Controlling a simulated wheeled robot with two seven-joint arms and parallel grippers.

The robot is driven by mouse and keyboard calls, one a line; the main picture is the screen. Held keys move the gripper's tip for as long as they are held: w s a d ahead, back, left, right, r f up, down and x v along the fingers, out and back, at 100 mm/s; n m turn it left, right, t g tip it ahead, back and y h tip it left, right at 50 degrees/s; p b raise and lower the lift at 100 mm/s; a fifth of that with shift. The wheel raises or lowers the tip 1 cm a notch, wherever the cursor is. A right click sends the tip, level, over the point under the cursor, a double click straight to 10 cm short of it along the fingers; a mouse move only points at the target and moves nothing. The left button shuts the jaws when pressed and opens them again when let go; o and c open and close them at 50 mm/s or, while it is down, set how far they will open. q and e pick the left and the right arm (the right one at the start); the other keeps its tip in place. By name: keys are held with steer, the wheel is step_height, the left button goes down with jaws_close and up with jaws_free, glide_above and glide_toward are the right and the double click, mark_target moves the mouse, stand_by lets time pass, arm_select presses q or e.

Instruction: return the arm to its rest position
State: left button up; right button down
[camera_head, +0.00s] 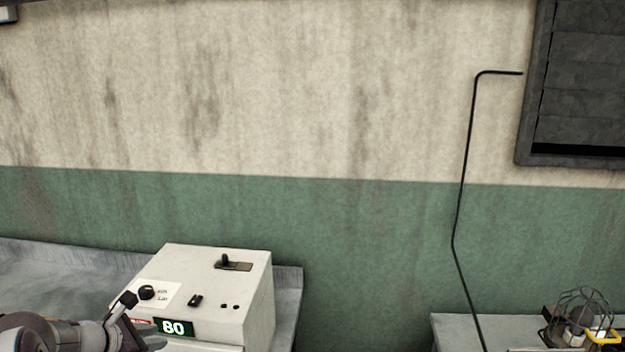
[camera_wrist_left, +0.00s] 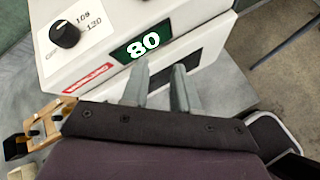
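My left gripper (camera_head: 140,335) comes in at the bottom left of the head view, in front of a white control box. In the left wrist view my left gripper (camera_wrist_left: 162,88) shows two grey fingers with a gap between them and nothing held. The fingertips are close to the front of the white control box (camera_head: 255,300), below its green display reading 80 (camera_head: 174,327); I cannot tell if they touch it. The box also shows in the left wrist view (camera_wrist_left: 185,18). My right gripper is in neither view.
The box has a black knob (camera_head: 147,292), a small switch (camera_head: 195,300) and a lever (camera_head: 226,261). It stands on a grey counter (camera_head: 60,275). A thin black rod (camera_head: 463,180) stands between.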

arm_select(q)
steer(key=s+d+f+m+g+y, duration=0.1)
steer(key=s+d+f+m+g, duration=0.1)
steer(key=s+d+m, duration=0.3)
steer(key=s+d+f+m+g+y+b, duration=0.1)
steer(key=s+d+m, duration=0.4)
steer(key=s+m, duration=0.6)
steer(key=s+d+f+m+g+y, duration=0.2)
steer(key=s+d+m+g, duration=0.3)
steer(key=s+m, duration=0.4)
steer(key=shift+f+m, duration=0.6)
steer(key=shift+f, duration=0.3)
steer(key=shift+s, duration=0.15)
